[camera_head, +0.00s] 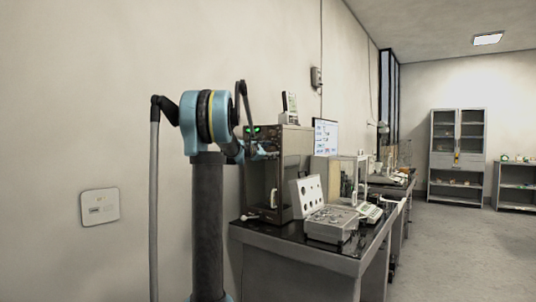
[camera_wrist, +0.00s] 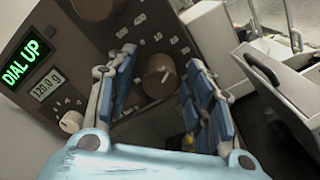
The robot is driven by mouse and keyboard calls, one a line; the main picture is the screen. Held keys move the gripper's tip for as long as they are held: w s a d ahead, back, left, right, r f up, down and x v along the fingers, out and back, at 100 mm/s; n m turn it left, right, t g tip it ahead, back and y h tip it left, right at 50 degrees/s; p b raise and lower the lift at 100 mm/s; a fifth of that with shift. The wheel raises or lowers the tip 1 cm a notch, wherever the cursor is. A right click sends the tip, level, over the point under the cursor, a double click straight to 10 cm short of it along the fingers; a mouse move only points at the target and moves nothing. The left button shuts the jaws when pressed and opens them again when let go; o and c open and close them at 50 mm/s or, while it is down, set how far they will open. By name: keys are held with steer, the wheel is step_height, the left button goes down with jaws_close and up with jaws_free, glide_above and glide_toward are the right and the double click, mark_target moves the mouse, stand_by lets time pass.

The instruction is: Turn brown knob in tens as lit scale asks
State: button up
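In the wrist view, a dark panel (camera_wrist: 45,28) carries a green lit sign (camera_wrist: 28,62) reading "DIAL UP" and a small display (camera_wrist: 46,85) that seems to read 120.0 g. A round brown knob (camera_wrist: 155,84) with a white pointer mark sits between the blue fingers of my gripper (camera_wrist: 163,65), ringed by small pale number plates. The fingers are open on either side of it; I see no clear contact. A second brown knob (camera_wrist: 93,7) is cut off at the top edge. A pale knob (camera_wrist: 71,122) sits below the display. In the head view, my arm hides part of the panel.
In the head view, the tall scale cabinet (camera_head: 294,145) stands on a dark-topped table (camera_head: 268,231). A grey box instrument (camera_head: 331,225) and a white panel with holes (camera_head: 308,196) stand right of it. Open floor (camera_head: 450,255) lies right of the tables.

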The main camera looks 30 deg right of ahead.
steer(key=v, duration=1.2)
steer(key=shift+w, duration=0.1)
stand_by(1.1)
steer(key=c, duration=0.3)
steer(key=v, duration=0.5)
steer(key=x, duration=1.7)
steer(key=shift+c, duration=0.2)
steer(key=c, duration=0.7)
